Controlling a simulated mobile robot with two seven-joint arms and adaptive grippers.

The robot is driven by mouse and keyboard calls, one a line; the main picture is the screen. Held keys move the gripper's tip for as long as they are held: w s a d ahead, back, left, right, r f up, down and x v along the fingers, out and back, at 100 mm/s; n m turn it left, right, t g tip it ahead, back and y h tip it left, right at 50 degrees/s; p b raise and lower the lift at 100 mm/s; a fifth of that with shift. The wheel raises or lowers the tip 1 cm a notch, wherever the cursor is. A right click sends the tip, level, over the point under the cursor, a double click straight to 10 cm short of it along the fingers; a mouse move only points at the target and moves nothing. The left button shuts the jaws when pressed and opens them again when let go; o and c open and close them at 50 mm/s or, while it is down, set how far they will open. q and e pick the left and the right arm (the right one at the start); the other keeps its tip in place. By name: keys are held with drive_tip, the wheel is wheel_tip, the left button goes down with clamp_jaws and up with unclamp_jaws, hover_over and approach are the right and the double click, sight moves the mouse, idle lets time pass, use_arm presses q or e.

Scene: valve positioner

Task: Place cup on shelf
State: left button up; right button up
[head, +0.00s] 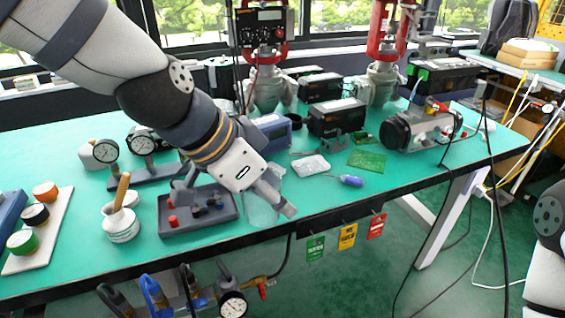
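A clear, see-through cup (261,208) stands near the front edge of the green table. It is faint against the green top and partly covered by my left gripper. My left gripper (277,198) reaches down from the upper left, with a grey finger across the cup's rim area. I cannot tell whether its fingers are apart, or whether they touch or hold the cup. Part of my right arm shows at the right edge, but its gripper is out of view. I cannot make out a shelf for certain.
The green table (335,205) is crowded. A grey box with knobs (198,222), a white pot (121,224) with a wooden handle and a blue-handled tool (350,181) lie near the cup. Valves and black boxes stand behind. Coloured tags (347,237) hang below the front edge.

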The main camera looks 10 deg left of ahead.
use_arm(q)
drive_tip(key=a+f+n+t+y, duration=0.2)
drive_tip(key=a+f+n+y, duration=0.2)
drive_tip(key=n, duration=0.5)
drive_tip(key=a+f, duration=0.2)
drive_tip(key=a, duration=0.1)
drive_tip(key=shift+w+a+f+y, duration=0.3)
drive_tip(key=shift+a+f+y, duration=0.05)
drive_tip(key=shift+f+y, duration=0.05)
